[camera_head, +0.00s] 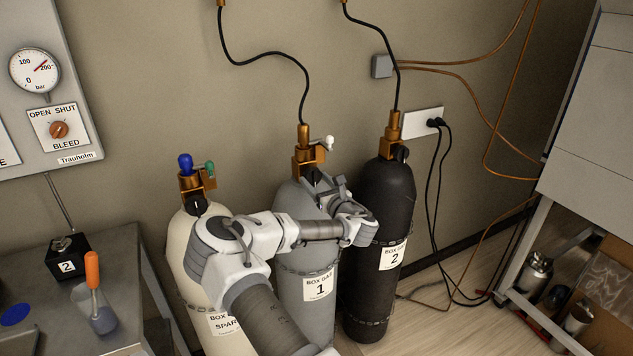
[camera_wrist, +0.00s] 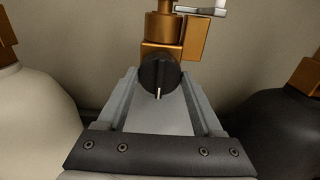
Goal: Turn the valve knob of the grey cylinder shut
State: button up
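The grey cylinder (camera_head: 291,200), labelled BOX GAS 1, stands between a cream and a black cylinder. Its brass valve (camera_head: 304,157) has a white-handled lever on top. In the wrist view its black round knob (camera_wrist: 160,72) faces me on the brass body (camera_wrist: 165,48), with a white mark pointing down. My gripper (camera_wrist: 158,84) is open, with one finger to each side of the knob and the tips near its edges. I cannot tell whether they touch it. In the head view my gripper (camera_head: 322,188) is in front of the cylinder's upper part and partly hides the knob.
The cream cylinder (camera_head: 181,235) with blue and green valve parts stands left, behind my arm. The black cylinder (camera_head: 387,190), labelled 2, stands close on the right. Chains run around the cylinders. A grey bench (camera_head: 110,270) holds a beaker at left.

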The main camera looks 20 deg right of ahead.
jog(key=c, duration=0.6)
